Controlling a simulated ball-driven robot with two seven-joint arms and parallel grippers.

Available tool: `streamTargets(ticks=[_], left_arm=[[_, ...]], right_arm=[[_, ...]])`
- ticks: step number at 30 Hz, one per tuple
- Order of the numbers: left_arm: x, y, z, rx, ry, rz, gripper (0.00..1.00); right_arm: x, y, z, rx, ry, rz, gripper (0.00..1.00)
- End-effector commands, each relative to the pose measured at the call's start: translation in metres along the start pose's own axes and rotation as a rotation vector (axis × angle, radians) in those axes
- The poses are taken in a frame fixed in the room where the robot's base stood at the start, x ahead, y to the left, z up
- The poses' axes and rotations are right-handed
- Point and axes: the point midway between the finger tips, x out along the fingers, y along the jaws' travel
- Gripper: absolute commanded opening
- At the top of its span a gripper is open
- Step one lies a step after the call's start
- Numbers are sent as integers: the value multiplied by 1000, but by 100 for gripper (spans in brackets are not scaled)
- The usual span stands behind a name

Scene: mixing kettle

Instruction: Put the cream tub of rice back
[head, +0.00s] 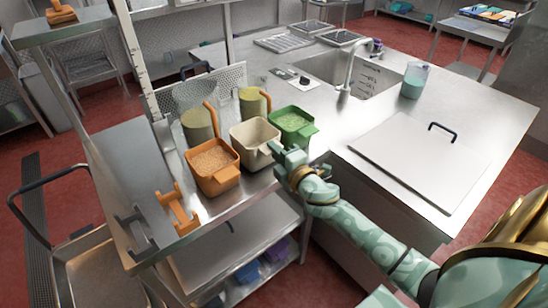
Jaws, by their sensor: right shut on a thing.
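The cream tub (250,155) is upright at the front edge of the steel counter, between an orange tub (216,180) and a green tub (306,138). Its inside looks pale; I cannot make out the rice clearly. My right gripper (279,156) is at the tub's right front side, shut on it at its handle. The fingers partly hide that side. I cannot tell whether the tub's base touches the counter. My left gripper is not in view.
Two olive canisters (197,126) with orange handles stand behind the tubs. An orange bracket (178,208) is on the left counter. A flat steel lid (415,160) with a dark handle lies at right. A bluish jug (414,80) stands near the sink (350,72).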

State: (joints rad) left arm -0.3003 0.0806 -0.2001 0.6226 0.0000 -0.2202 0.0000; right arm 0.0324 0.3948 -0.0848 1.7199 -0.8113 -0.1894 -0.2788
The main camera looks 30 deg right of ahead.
Motion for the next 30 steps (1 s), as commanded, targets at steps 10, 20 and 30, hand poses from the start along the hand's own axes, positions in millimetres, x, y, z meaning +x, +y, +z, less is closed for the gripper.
streamTargets(ticks=[10,20,30], left_arm=[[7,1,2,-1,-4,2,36],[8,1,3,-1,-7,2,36],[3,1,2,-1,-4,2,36]], right_arm=[[0,-10,0,0,0,1,0],[0,-11,0,-1,0,1,28],[-28,-9,0,-1,0,-2,28]])
